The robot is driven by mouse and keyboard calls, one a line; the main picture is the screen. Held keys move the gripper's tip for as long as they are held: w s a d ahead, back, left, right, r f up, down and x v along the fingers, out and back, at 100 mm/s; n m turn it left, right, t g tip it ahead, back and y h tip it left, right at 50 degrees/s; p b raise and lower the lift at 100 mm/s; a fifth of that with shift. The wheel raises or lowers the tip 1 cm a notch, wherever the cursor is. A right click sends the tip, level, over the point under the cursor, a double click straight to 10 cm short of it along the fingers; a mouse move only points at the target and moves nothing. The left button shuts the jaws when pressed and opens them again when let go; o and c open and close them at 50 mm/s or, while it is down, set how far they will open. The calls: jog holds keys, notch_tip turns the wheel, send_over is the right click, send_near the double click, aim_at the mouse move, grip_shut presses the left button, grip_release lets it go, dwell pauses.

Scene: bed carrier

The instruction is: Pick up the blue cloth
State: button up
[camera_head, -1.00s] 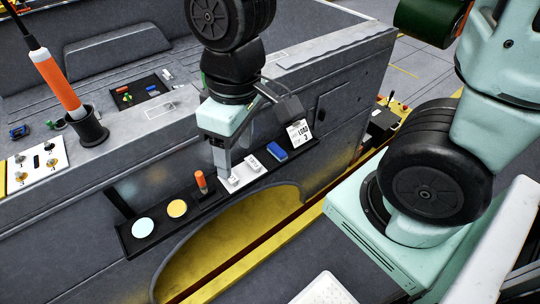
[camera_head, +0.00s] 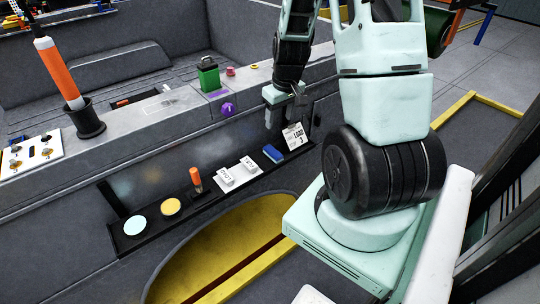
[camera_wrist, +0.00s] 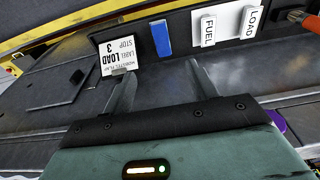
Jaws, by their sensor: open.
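The blue cloth (camera_head: 272,153) is a small blue block-like piece on the black shelf along the grey side wall, between the white label card and the white switches. It shows as a blue rectangle in the wrist view (camera_wrist: 162,38). My gripper (camera_head: 284,113) is above the shelf, close to the wall, and apart from the cloth. In the wrist view my gripper's two fingers (camera_wrist: 163,82) are spread with nothing between them, and the cloth lies beyond the fingertips, roughly in line with the gap.
A white label card (camera_head: 295,136) stands right of the cloth. White switches (camera_head: 238,173), an orange-handled tool (camera_head: 196,179) and two round discs sit left on the shelf (camera_head: 132,242). A purple ball (camera_head: 227,109) and a green box (camera_head: 208,74) are above. A yellow-lined arch opens below.

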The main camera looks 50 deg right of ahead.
send_over(273, 151)
jog(key=s, duration=0.1)
notch_tip(273, 151, down, 9)
jog(key=shift+f+p, duration=0.2)
jog(key=shift+p, duration=0.2)
jog(key=shift+w+f+p, duration=0.25)
jog(key=shift+f+p, duration=0.1)
jog(key=shift+f, duration=0.95)
jog(key=shift+w+f+p, duration=0.2)
jog(key=shift+f+p, duration=0.15)
jog(key=shift+f, duration=0.9)
jog(key=c, duration=1.1)
jog(key=shift+r, duration=0.1)
notch_tip(273, 151, up, 10)
jog(key=shift+f+b, duration=0.1)
jog(key=shift+b, duration=0.55)
jog(key=shift+o, duration=1.1)
jog(key=shift+c, duration=0.5)
jog(key=shift+s, duration=0.15)
